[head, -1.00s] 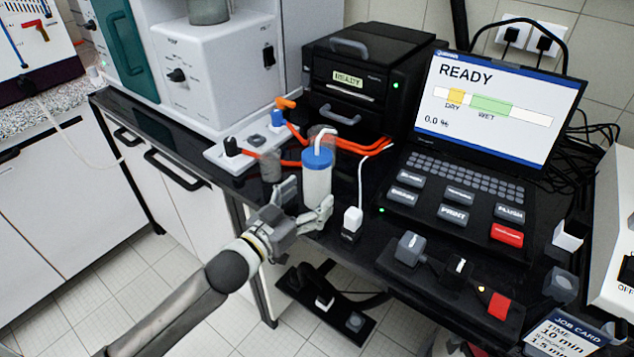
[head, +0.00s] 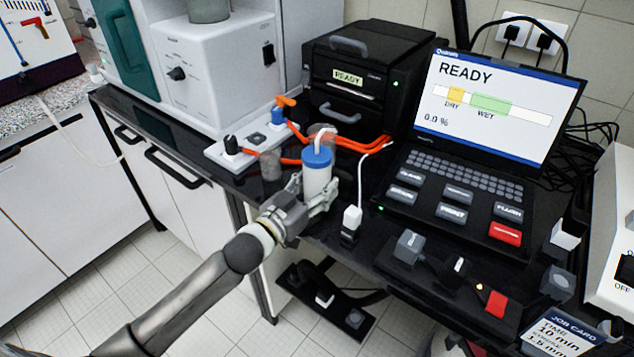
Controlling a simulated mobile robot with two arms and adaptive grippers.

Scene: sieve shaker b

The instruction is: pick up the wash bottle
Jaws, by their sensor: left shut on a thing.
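The wash bottle (head: 317,178) is white with a blue cap and a pale bent spout, and stands upright near the front edge of the black bench. My left gripper (head: 318,200) comes in from the lower left with its fingers around the bottle's lower body, shut on it. The fingers hide part of the bottle's lower end, and I cannot tell whether its base touches the bench. My right gripper is not in view.
A clear cup (head: 270,165) stands left of the bottle, and another clear vessel (head: 322,136) is behind it. A power strip (head: 243,148) with orange cables lies behind. A white plug (head: 351,222) is close on the right, before the laptop (head: 470,150).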

